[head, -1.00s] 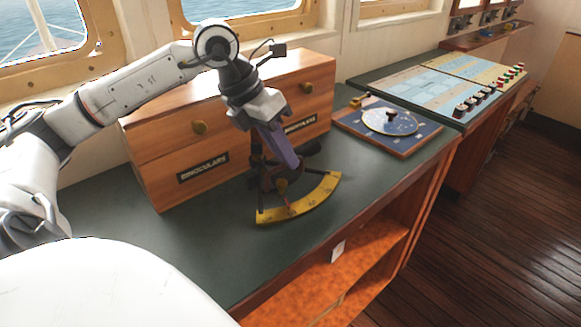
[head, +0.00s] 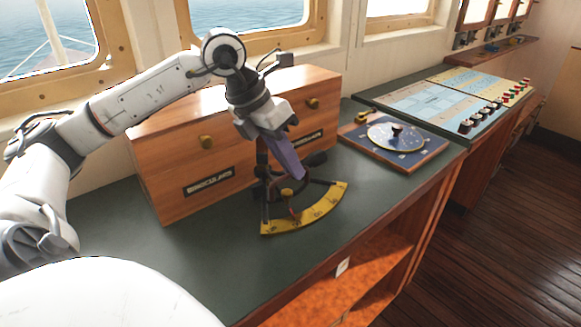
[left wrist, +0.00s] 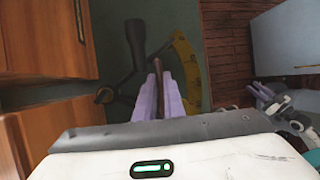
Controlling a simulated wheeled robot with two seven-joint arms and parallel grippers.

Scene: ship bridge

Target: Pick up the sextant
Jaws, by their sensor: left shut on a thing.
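The sextant (head: 306,209) has a yellow curved scale and a dark frame. It is at the front of the wooden box, over the green counter; I cannot tell whether it touches the counter. My left gripper (head: 297,174) comes down on it from above, with purple fingers shut on part of its frame. In the left wrist view the fingers (left wrist: 158,88) close on a thin brown part, with the yellow scale (left wrist: 187,72) beyond and a dark tube beside them. The fingers hide part of the frame.
A wooden box (head: 160,164) labelled for binoculars stands right behind the sextant. A blue board with a round dial (head: 396,137) lies to the right, and a control panel with buttons (head: 440,92) is farther right. The green counter (head: 130,250) is clear at front left.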

